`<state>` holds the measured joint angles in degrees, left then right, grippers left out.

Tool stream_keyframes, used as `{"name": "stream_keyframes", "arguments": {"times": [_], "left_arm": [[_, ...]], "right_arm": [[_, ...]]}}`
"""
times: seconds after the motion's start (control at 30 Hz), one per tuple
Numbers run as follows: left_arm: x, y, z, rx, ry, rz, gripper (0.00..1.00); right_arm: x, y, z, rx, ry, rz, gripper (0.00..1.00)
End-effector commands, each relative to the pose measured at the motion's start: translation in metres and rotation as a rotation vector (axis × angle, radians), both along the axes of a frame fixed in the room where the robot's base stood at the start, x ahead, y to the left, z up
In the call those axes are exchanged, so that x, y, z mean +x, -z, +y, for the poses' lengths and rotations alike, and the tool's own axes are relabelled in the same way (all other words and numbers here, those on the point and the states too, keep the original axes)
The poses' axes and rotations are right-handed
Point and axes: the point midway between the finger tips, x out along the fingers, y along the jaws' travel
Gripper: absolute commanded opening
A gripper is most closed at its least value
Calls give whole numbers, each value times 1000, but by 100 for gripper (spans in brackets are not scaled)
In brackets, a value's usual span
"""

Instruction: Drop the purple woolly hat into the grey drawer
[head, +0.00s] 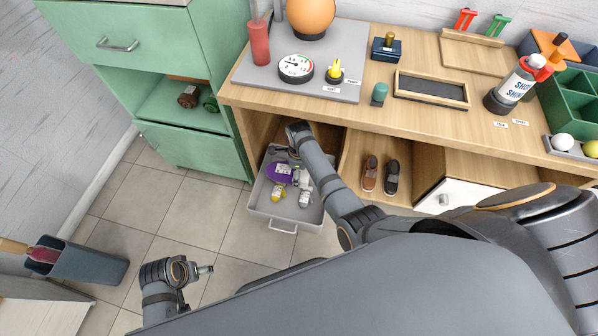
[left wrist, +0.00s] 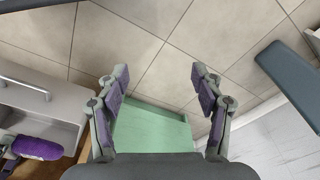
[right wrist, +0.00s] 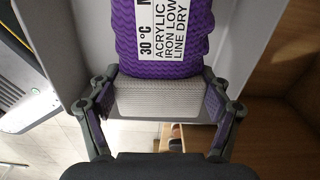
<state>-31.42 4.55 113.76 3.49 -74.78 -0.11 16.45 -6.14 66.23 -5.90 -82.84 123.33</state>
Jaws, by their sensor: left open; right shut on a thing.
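The purple woolly hat (right wrist: 165,25) has a white care label and a pale knitted band. My right gripper (right wrist: 160,98) is shut on that band, with a finger on each side. In the head view the hat (head: 280,171) shows over the inside of the open grey drawer (head: 262,209); I cannot tell whether it touches the bottom. The hat (left wrist: 38,148) and drawer (left wrist: 55,103) also show at the left of the left wrist view. My left gripper (left wrist: 160,85) is open and empty over the floor, away from the drawer.
A green cabinet (head: 190,148) stands left of the drawer. Shoes (head: 370,173) sit in an open compartment to its right. The workbench top (head: 330,114) overhangs it.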

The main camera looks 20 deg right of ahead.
Motion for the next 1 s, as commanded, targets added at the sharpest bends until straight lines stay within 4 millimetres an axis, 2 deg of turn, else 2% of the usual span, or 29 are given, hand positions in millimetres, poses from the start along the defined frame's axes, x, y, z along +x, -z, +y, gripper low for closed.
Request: {"name": "stream_keyframes", "arguments": {"times": [0.03, 0.3, 0.5, 0.73, 0.77, 0.9, 1.0], "left_arm": [[1, -5, -2, -5, 3, -5, 67], [-4, -41, -11, -24, 15, -11, 67], [-6, -51, -13, -28, 19, -12, 67], [-6, -52, -13, -28, 19, -12, 67], [-6, -52, -13, -28, 19, -12, 67], [-6, -52, -13, -28, 18, -12, 67], [-6, -52, -13, -28, 19, -12, 67]], "right_arm": [[0, 7, 0, 0, 0, 0, 46], [0, 18, 0, 0, 0, 0, 46], [0, 19, 0, 0, 0, 0, 46], [0, 19, 0, 0, 0, 0, 46], [0, 19, 0, 0, 0, 0, 82], [0, 19, 0, 0, 0, 0, 100], [0, 19, 0, 0, 0, 0, 100]]}}
